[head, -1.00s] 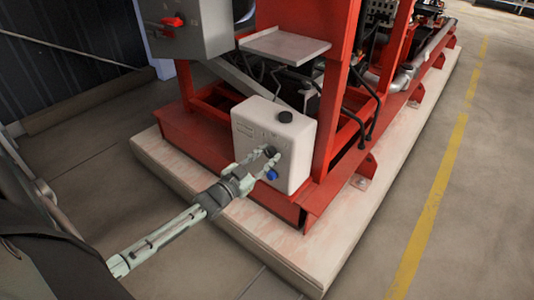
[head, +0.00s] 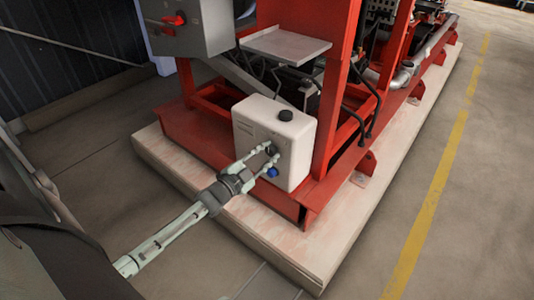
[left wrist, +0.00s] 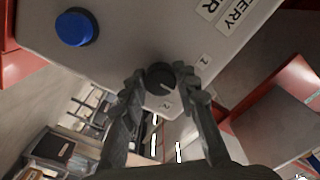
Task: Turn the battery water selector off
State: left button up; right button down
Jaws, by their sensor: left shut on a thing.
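The battery water selector is a round black knob (left wrist: 160,77) with a pale pointer line, on the face of a white box. In the left wrist view it lies between the fingers of my left gripper (left wrist: 158,85), which is shut on it. My right gripper is not in view.
A blue button (left wrist: 76,27) sits close to the knob; it also shows under the fingers in the head view (head: 272,172). Open floor lies right.

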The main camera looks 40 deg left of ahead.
pick_arm(q)
jog(key=o, duration=1.2)
jog(key=shift+c, duration=0.2)
jog(key=s+a, duration=0.1)
jog(key=s, duration=1.1)
